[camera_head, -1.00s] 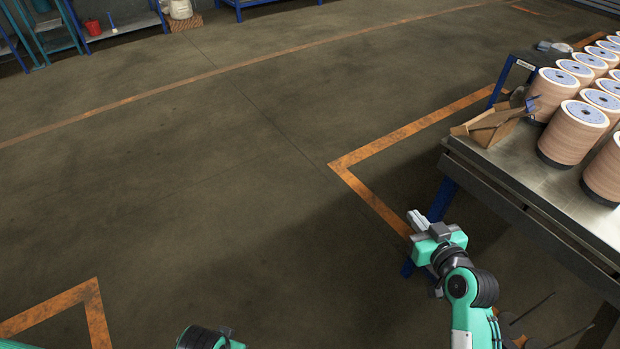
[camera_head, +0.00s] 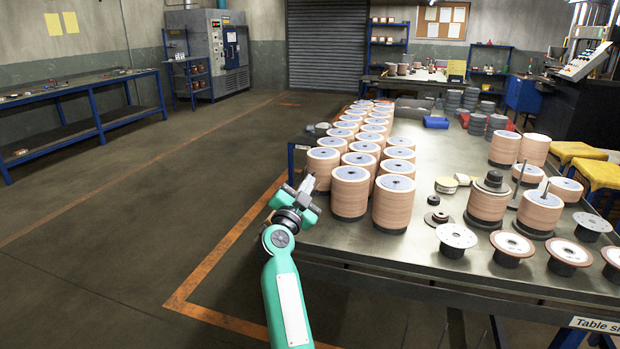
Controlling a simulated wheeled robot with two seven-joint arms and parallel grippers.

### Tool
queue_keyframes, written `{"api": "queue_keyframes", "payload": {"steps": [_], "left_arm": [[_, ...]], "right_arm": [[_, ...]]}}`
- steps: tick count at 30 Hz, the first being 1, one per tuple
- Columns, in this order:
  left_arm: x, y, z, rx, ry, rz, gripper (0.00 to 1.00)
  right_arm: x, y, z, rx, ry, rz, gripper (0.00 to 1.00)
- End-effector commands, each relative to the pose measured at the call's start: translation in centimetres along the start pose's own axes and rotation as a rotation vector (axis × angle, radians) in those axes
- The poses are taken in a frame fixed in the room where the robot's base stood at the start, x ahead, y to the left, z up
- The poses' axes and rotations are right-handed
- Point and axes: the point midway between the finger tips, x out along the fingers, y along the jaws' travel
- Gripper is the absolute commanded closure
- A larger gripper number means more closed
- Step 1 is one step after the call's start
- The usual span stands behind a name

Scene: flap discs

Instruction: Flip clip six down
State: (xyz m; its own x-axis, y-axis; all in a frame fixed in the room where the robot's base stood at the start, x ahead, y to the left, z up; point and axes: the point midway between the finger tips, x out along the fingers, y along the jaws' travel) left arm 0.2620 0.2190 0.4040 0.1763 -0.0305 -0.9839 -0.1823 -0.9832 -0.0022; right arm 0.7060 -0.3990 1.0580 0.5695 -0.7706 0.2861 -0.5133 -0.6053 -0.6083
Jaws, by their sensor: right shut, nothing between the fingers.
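My right gripper (camera_head: 306,184) is at the left edge of the metal table, at its near-left corner, beside the stacks of discs. Its grey fingers are shut with nothing between them. No clip can be made out clearly, and none can be told as number six. Tall tan stacks of flap discs (camera_head: 350,190) with pale tops stand in rows along the table's left side, just right of the gripper. My left gripper is out of view.
Spindles with discs (camera_head: 540,211) stand at the right of the table (camera_head: 330,238). Flanged hubs (camera_head: 455,237) line its near edge. A small black ring piece (camera_head: 438,218) lies between. A bare strip runs down the table's middle. Open floor lies to the left.

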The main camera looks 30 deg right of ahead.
Motion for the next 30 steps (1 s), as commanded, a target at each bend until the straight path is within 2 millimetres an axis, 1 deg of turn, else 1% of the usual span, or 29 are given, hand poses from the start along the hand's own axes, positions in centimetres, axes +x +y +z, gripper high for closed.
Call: {"api": "queue_keyframes", "payload": {"steps": [3,6,17,20,23,25,30], "left_arm": [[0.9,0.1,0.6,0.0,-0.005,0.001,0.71],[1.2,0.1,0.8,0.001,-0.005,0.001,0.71],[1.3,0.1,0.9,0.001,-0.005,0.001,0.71],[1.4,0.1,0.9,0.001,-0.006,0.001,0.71],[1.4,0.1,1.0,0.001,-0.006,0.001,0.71],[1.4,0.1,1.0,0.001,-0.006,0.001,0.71],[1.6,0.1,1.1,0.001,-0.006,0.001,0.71]], "right_arm": [[0.7,0.2,0.6,0.012,-0.032,0.087,1.0],[0.8,0.4,0.9,0.014,-0.05,0.124,1.0],[0.9,0.5,1.0,0.013,-0.054,0.136,1.0],[1.2,0.5,0.9,0.013,-0.053,0.135,1.0],[2.2,0.6,1.0,0.012,-0.053,0.134,1.0],[3.4,0.8,1.0,0.012,-0.052,0.135,1.0],[7.0,1.3,1.2,0.012,-0.051,0.135,1.0]]}}
